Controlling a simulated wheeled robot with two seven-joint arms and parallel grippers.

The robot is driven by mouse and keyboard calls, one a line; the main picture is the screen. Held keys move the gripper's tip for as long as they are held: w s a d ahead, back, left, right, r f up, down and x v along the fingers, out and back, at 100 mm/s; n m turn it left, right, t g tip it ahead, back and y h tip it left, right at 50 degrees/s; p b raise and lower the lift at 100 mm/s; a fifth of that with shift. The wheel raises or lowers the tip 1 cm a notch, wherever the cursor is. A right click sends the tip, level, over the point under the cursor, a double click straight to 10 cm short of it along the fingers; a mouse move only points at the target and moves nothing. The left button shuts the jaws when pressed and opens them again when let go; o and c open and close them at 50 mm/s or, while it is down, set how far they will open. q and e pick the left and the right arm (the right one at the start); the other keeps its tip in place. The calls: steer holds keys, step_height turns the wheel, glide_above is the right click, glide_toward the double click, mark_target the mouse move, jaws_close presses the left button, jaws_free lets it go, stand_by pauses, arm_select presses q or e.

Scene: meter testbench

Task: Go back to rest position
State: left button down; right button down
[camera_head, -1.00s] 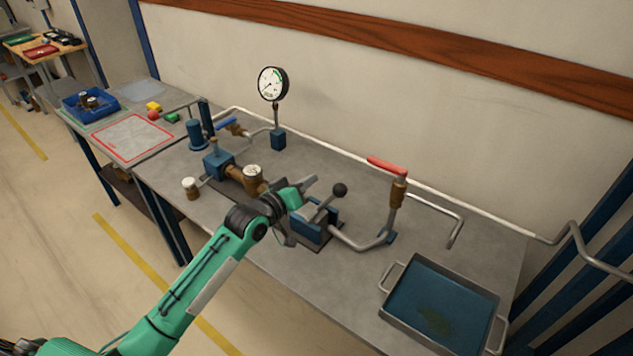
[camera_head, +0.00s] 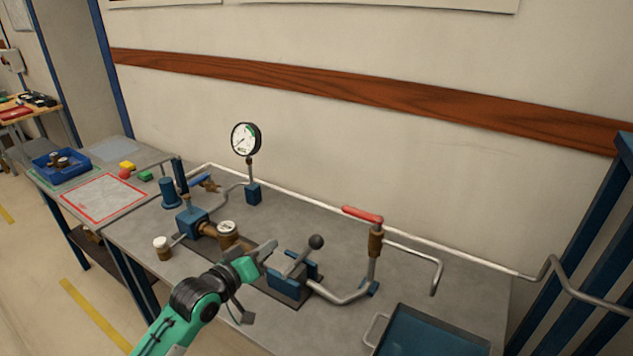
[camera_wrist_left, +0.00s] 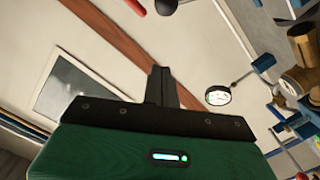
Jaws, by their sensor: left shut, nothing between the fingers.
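My left gripper (camera_head: 268,250), green with dark grey fingers, is above the bench's front part in the head view, just left of the clamp with a black ball lever (camera_head: 316,242). It appears apart from the clamp, though its body hides part of the bench behind it. In the left wrist view its fingers (camera_wrist_left: 161,86) are together with nothing between them. My right gripper is in neither view.
The grey bench (camera_head: 335,238) carries a dial gauge (camera_head: 246,138), a brass meter (camera_head: 227,232), a red-handled valve (camera_head: 363,214) and pipes. A blue tray (camera_head: 430,335) is at front right. A blue bin (camera_head: 60,165) stands far left.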

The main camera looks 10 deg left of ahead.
arm_select(q)
steer(key=s+d+f+m+g+y, duration=0.25)
steer(key=s+f+g, duration=0.25)
steer(key=s+f, duration=0.85)
steer(key=s+a+f+m+g+y, duration=0.1)
steer(key=s+f+g+y, duration=0.2)
steer(key=s, duration=0.7)
steer(key=s+a+f+m+g+y, duration=0.15)
steer(key=s+g, duration=0.25)
steer(key=s, duration=0.6)
step_height(320, 180, down, 31)
steer(key=g, duration=0.1)
steer(key=s+a+f+g, duration=0.1)
steer(key=s+a+f, duration=0.2)
steer(key=s+f, duration=1.6)
step_height(320, 180, down, 2)
steer(key=shift+s+f+g+b, duration=0.15)
steer(key=shift+s+g+b, duration=0.15)
steer(key=shift+b, duration=0.15)
steer(key=shift+w+d, duration=0.1)
steer(key=shift+w, duration=0.1)
